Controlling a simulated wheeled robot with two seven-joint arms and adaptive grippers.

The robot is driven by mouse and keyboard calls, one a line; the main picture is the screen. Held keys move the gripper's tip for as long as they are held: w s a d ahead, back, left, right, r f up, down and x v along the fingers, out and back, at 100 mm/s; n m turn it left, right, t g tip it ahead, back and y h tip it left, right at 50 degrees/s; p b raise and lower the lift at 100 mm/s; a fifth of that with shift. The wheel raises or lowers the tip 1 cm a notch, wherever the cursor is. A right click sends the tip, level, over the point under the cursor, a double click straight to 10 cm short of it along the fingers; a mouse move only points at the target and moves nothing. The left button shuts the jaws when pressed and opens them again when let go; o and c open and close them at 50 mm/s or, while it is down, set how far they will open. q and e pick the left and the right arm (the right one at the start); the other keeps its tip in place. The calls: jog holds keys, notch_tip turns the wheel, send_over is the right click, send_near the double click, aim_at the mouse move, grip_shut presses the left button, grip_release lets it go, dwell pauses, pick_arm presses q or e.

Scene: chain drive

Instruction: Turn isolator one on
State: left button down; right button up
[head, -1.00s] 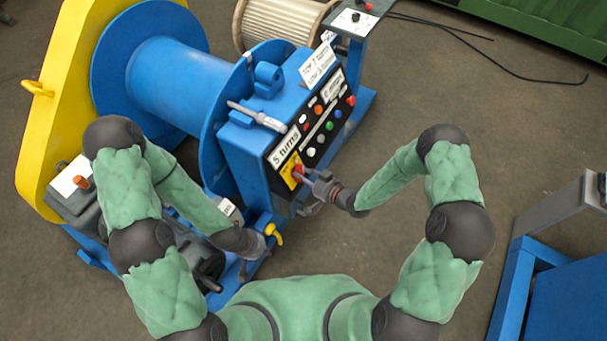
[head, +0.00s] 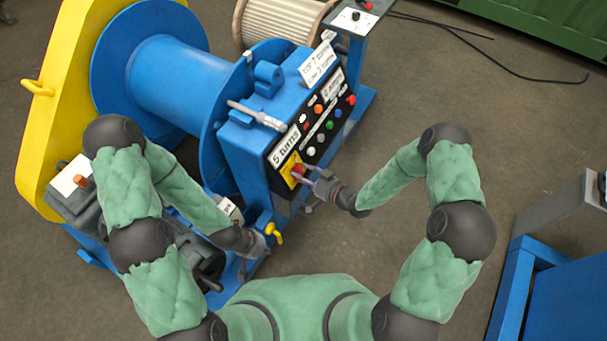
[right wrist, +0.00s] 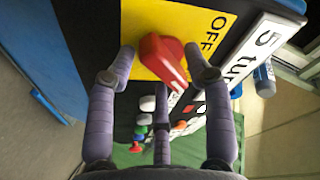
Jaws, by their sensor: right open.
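The isolator's red handle (right wrist: 163,58) sits on a yellow plate (right wrist: 200,22) whose visible word is OFF. In the head view the handle (head: 298,169) is at the lower end of the blue machine's control panel (head: 315,125). My right gripper (right wrist: 160,62) is open, its fingers spread on either side of the handle; I cannot tell whether they touch it. In the head view the right gripper (head: 306,176) is right in front of the yellow plate. My left gripper (head: 250,254) is low by the machine's base, near a yellow lever (head: 273,233); its fingers are too small to read.
Several coloured buttons (head: 320,137) and a "5 turns" label (head: 285,149) are close to the handle. A large blue drum (head: 185,80) and a yellow guard (head: 55,110) stand left. The floor (head: 450,100) to the right is mostly clear.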

jog(key=v, duration=1.1)
jog(key=shift+s+d, duration=0.15)
jog(key=shift+s, duration=0.05)
jog(key=shift+r, duration=0.1)
jog(key=s+a+f+m+g+h, duration=0.1)
jog(key=s+f+m+g+h, duration=0.2)
jog(key=f, duration=0.4)
jog(key=s+a+f+g+h, duration=0.2)
jog(key=s+g, duration=0.5)
jog(key=s, duration=0.4)
jog(key=shift+s+f+h, duration=0.4)
jog(key=shift+f+h, duration=0.3)
